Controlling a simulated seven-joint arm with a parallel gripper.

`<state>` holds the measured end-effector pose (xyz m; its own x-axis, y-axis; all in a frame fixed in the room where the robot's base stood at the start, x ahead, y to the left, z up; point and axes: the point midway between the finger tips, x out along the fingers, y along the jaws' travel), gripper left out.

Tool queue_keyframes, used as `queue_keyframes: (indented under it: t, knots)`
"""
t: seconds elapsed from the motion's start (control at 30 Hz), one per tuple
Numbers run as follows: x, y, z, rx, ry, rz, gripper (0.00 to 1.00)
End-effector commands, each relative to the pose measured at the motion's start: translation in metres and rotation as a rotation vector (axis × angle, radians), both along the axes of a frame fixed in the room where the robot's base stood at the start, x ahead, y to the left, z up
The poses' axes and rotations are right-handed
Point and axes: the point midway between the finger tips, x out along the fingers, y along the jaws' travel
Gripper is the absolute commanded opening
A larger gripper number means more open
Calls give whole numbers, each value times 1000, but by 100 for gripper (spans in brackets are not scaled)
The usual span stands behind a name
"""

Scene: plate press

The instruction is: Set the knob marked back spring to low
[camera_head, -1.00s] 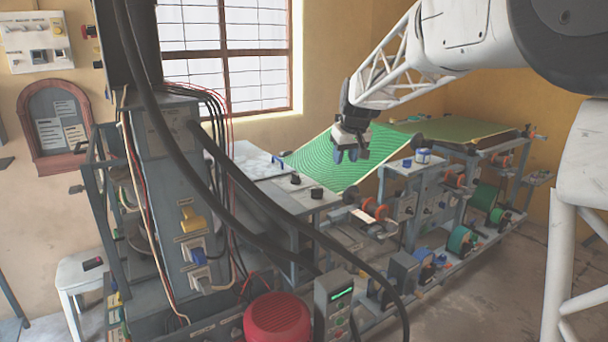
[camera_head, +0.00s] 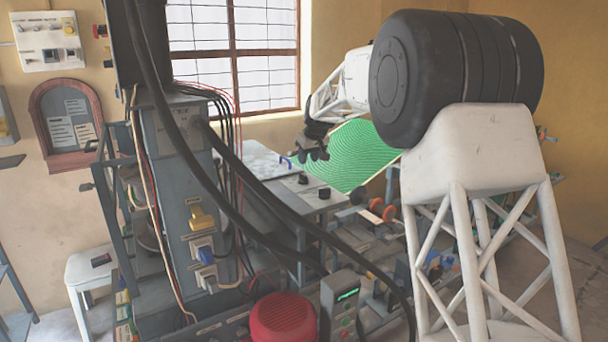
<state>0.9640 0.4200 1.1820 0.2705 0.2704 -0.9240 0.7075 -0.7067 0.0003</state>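Two small black knobs stand on the grey bench top beside the machine, one nearer the window (camera_head: 303,179) and one nearer the camera (camera_head: 324,192). Their markings are too small to read, so I cannot tell which, if either, is the back spring knob or how it is set. My gripper (camera_head: 312,154) hangs in the air above and behind these knobs, before the green patterned sheet (camera_head: 355,155). It appears dark and small, touches no knob that I can see, and its finger gap is unclear.
A grey column (camera_head: 185,165) with a yellow switch (camera_head: 202,219) and thick black cables stands at the left. A red dome (camera_head: 283,318) and a control box with a green display (camera_head: 341,305) are in front. My arm hides much of the machine's right side.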

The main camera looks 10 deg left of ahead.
Motion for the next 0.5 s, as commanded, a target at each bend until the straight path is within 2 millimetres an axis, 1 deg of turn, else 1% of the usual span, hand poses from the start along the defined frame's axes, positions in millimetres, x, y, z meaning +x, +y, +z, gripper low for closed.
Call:
queue_keyframes:
  t: [0.33, 0.5]
  knots:
    - [0, 0, 0, 0, 0, 0, 39]
    - [1, 1, -5, 0, 0, 0, 39]
